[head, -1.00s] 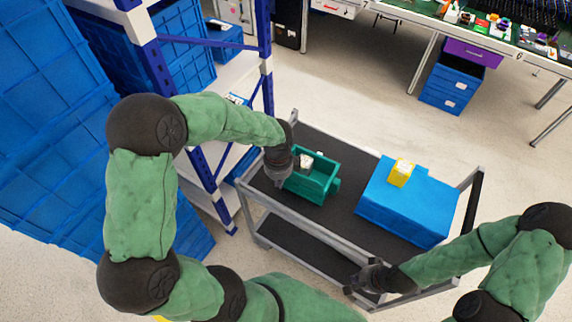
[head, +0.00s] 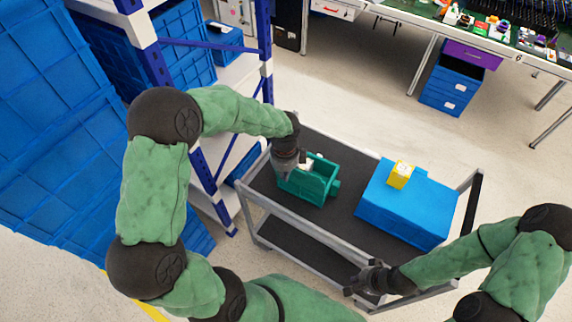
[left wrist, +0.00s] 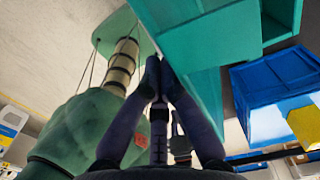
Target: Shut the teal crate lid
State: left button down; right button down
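The teal crate (head: 318,186) stands on the cart's dark top shelf, left of the blue box. Its top looks open, and a pale item inside is partly hidden by my left gripper. I cannot make out clearly which panel is the lid. My left gripper (head: 284,170) is at the crate's left end, pointing down. In the left wrist view, its fingertips (left wrist: 160,72) are together with nothing visible between them, close beside a large teal panel (left wrist: 215,42); contact is unclear. My right gripper (head: 362,283) is by the cart's near edge, far from the crate; its finger opening is unclear.
A blue box (head: 405,208) with a yellow item (head: 400,175) on it fills the cart's right part. The cart's grey rail (head: 290,222) runs along the near side. A blue-posted shelf rack (head: 205,170) stands close on the left. Dark shelf space is free between crate and box.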

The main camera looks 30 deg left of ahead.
pick_arm(q)
jog(key=shift+w+r+p, duration=0.55)
jog(key=shift+w+p, duration=0.05)
jog(key=shift+w, duration=2.9)
notch_tip(320, 180, up, 6)
jog(key=p, duration=0.4)
jog(key=shift+s+d, duration=0.1)
